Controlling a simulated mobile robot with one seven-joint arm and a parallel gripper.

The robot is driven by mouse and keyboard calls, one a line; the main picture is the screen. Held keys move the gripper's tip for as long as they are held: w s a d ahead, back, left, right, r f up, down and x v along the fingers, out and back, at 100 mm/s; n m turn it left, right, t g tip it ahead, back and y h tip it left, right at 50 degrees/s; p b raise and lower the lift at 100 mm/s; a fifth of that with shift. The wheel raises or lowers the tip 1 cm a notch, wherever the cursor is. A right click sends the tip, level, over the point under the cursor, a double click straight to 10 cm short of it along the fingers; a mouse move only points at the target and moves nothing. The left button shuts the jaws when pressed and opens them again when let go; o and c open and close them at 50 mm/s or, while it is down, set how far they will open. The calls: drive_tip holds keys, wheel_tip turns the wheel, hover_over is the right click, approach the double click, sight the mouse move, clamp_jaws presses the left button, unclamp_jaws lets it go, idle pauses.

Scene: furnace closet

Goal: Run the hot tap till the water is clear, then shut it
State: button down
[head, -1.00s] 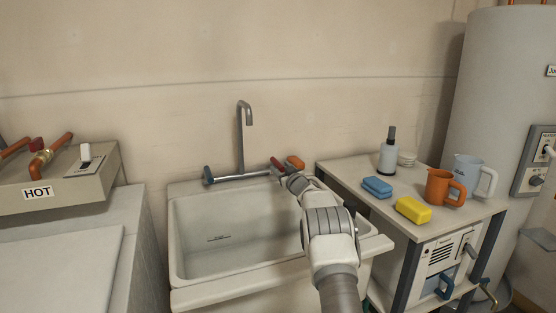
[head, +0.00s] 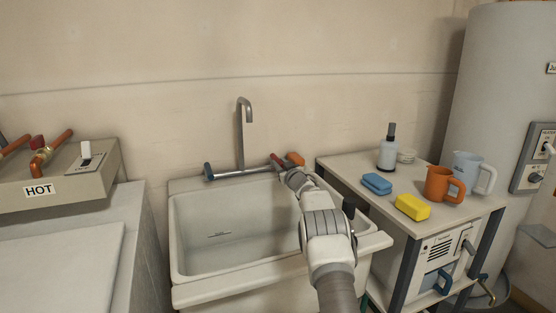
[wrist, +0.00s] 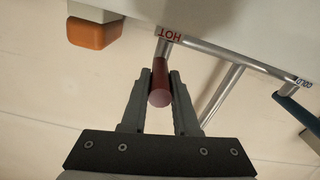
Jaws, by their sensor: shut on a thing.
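The red hot tap handle (head: 277,160) is at the right end of the tap bar behind the white sink. In the wrist view the handle (wrist: 160,88) lies between the two fingers of my gripper (wrist: 161,78), which is shut on it, beside an upside-down HOT label (wrist: 169,34). In the head view my gripper (head: 291,174) partly hides this end. The grey spout (head: 241,130) rises from the bar's middle. No water shows at its mouth or in the basin (head: 215,250). The blue cold handle (head: 207,172) is at the left end.
An orange block (head: 295,158) sits close to the right of my gripper. A HOT-labelled box (head: 60,180) stands at left.

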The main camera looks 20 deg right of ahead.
drive_tip(key=shift+f+b, duration=0.1)
drive_tip(key=shift+b, duration=0.65)
drive_tip(key=shift+a+r+m+h+b, duration=0.2)
drive_tip(key=shift+m+h+b, duration=0.3)
drive_tip(key=shift+b, duration=0.7)
drive_tip(key=h+b, duration=0.1)
drive_tip(key=b, duration=0.2)
drive_tip(key=shift+a, duration=0.25)
drive_tip(key=shift+w+a+r+m+h+b, duration=0.1)
drive_tip(key=shift+a+m+h+b, duration=0.2)
drive_tip(key=shift+m+h+b, duration=1.1)
drive_tip(key=shift+a+n+y+b, duration=0.1)
drive_tip(key=shift+n+y+b, duration=0.35)
drive_tip(key=shift+n, duration=0.25)
